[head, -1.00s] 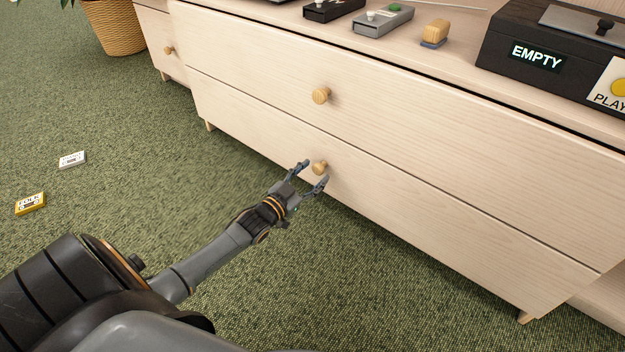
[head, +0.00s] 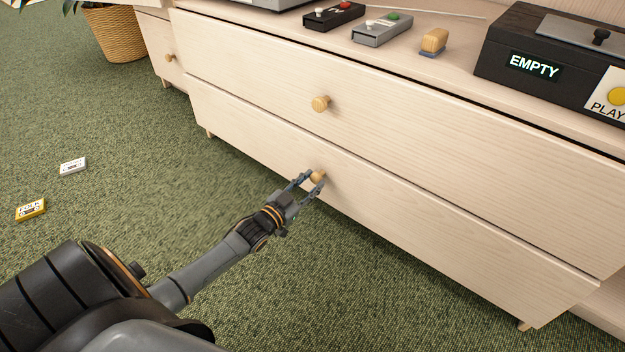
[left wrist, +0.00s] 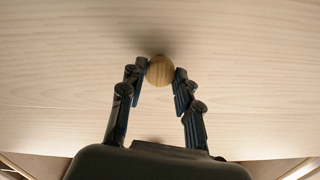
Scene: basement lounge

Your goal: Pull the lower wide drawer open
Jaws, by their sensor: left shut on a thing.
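The left wrist view shows the knob (left wrist: 160,70) at the fingertips, with a finger of the left gripper (left wrist: 160,80) on each side. The gripper is shut on the knob. My right gripper is in neither view.
Green carpet (head: 250,310) in front of the cabinet is clear. A yellow cassette (head: 31,210) and a white cassette (head: 73,166) lie on it at the left. A wicker basket (head: 116,35) stands at the back. A black box marked EMPTY (head: 500,68) is on the cabinet top.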

